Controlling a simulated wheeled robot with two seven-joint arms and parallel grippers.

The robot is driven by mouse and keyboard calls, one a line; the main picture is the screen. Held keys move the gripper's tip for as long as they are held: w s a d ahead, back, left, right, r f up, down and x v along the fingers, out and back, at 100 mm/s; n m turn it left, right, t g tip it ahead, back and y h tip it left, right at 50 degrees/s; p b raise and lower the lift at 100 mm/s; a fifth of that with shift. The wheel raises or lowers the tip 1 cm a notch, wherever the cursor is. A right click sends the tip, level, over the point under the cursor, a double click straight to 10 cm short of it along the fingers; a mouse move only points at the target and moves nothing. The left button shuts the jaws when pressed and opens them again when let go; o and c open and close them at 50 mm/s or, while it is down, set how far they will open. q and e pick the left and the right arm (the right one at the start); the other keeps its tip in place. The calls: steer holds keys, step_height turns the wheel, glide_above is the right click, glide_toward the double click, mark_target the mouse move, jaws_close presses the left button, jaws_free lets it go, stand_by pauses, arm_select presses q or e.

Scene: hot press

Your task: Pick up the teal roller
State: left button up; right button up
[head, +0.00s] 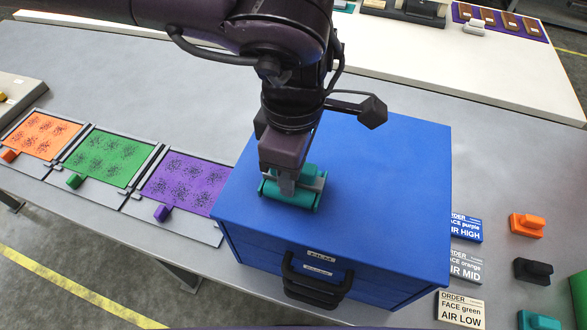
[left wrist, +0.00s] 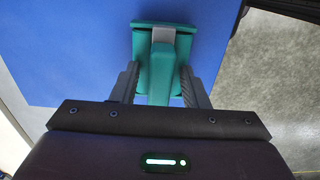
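The teal roller (head: 290,192) lies on top of the blue drawer cabinet (head: 400,170), near its front left part. My left gripper (head: 287,182) reaches down onto it from above and hides part of it. In the left wrist view the roller's teal handle (left wrist: 160,82) lies between the two grey fingers of my left gripper (left wrist: 160,88). The fingers stand apart on either side of the handle, with narrow gaps visible. The roller's wider teal head shows beyond the fingertips. My right gripper is not in view.
Orange (head: 40,135), green (head: 105,157) and purple (head: 185,185) speckled panels lie left of the cabinet. Order cards (head: 462,265) and orange (head: 527,225), black (head: 533,271) and teal (head: 538,321) handled blocks lie on the right. The cabinet front has a dark handle (head: 315,285).

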arm_select(q)
jaws_close()
steer(key=shift+r, duration=0.1)
steer(key=shift+w+r, duration=0.1)
steer(key=shift+r, duration=0.55)
step_height(320, 180, up, 19)
steer(key=p, duration=0.2)
steer(key=shift+f, duration=0.15)
